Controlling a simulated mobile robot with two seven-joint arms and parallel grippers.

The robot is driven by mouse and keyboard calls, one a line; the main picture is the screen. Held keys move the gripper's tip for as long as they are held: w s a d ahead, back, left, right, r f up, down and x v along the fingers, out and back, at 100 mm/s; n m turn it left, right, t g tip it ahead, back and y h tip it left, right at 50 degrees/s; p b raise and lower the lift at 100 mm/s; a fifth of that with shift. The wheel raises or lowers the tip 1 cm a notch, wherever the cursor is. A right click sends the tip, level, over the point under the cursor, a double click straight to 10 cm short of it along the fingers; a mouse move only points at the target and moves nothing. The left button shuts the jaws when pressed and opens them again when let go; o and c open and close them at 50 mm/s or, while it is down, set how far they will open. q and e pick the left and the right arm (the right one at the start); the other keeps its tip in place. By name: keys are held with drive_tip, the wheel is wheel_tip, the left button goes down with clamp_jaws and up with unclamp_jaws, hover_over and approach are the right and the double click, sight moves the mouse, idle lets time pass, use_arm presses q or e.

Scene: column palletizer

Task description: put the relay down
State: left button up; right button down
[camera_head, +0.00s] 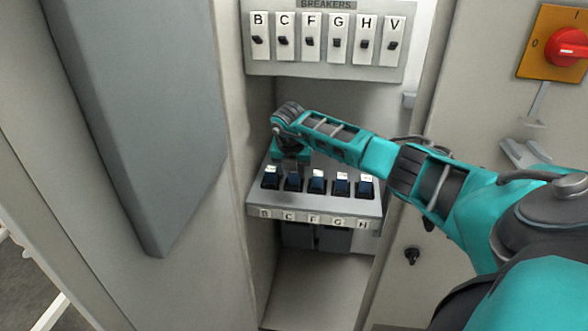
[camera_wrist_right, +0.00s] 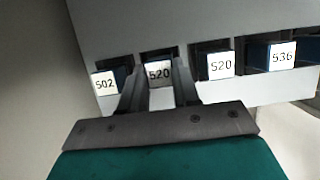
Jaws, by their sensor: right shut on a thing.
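My right gripper (camera_head: 291,160) reaches into the cabinet from the right, over the left part of the relay shelf (camera_head: 315,203). In the right wrist view its fingers (camera_wrist_right: 159,84) are shut on a dark blue relay with a white label reading 520 (camera_wrist_right: 159,72). This relay is at the second place from the left, above the C label, and it also shows in the head view (camera_head: 293,183). Whether it is fully seated in its socket cannot be told. My left gripper is not in view.
Neighbouring relays stand close on both sides: 502 (camera_wrist_right: 104,83) at left, another 520 (camera_wrist_right: 221,65) and 536 (camera_wrist_right: 283,53) at right. A breaker panel (camera_head: 325,69) hangs above. A grey door (camera_head: 150,120) stands left, a red rotary switch (camera_head: 566,47) right.

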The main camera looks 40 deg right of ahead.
drive_tip(key=shift+f, duration=0.15)
drive_tip(key=c, duration=0.8)
unclamp_jaws()
drive_tip(key=shift+r, duration=0.25)
drive_tip(key=v, duration=0.7)
drive_tip(key=shift+r+p, duration=0.2)
drive_tip(key=shift+p, duration=0.1)
drive_tip(key=shift+a, duration=0.1)
